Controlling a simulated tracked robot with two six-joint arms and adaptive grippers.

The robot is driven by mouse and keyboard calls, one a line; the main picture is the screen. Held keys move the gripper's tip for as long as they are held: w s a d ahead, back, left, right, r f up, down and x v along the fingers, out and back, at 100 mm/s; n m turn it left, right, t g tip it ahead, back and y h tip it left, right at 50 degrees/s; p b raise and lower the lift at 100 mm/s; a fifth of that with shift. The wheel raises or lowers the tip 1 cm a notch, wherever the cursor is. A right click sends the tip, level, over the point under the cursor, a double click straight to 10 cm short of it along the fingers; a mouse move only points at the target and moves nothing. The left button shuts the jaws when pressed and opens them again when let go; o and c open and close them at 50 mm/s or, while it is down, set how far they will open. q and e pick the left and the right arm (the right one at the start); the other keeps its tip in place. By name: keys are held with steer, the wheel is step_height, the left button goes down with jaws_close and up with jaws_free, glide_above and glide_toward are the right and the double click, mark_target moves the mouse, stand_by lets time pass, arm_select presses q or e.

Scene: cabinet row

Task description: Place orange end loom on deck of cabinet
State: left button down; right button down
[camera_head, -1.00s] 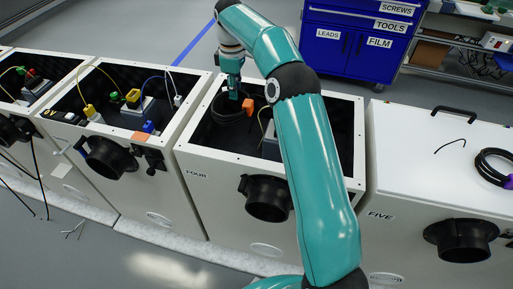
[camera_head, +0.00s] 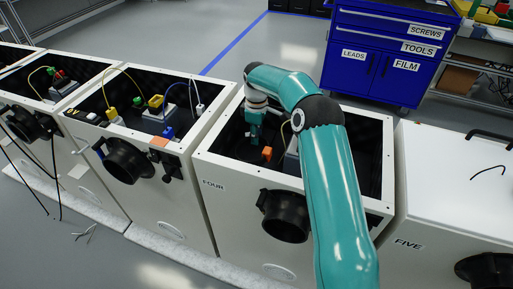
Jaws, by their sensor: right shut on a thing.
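The orange end (camera_head: 267,153) of the loom shows inside the open cabinet marked FOUR (camera_head: 240,171), below its rim. My right gripper (camera_head: 256,140) reaches down into the same cabinet and is shut on the loom, just left of the orange end. The loom's black cable is hard to tell from the dark interior, and the fingertips are small and partly lost in it. The deck under the loom is too dark to tell whether the loom touches it. My left gripper is not in view.
In cabinet FOUR a grey box (camera_head: 292,161) and a thin yellowish cable stand right of the orange end, partly behind my arm. Open cabinets with cables stand to the left. The closed cabinet FIVE (camera_head: 445,185) is at right. A blue tool chest (camera_head: 375,55) stands behind.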

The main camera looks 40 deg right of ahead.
mark_target(257, 152)
step_height(257, 152, down, 5)
steer(key=shift+f+b, duration=0.1)
steer(key=shift+b, duration=0.2)
steer(key=c, duration=1.1)
jaws_free()
steer(key=shift+o, duration=0.2)
step_height(257, 152, up, 12)
steer(key=shift+r+p, duration=0.1)
steer(key=shift+p, duration=0.95)
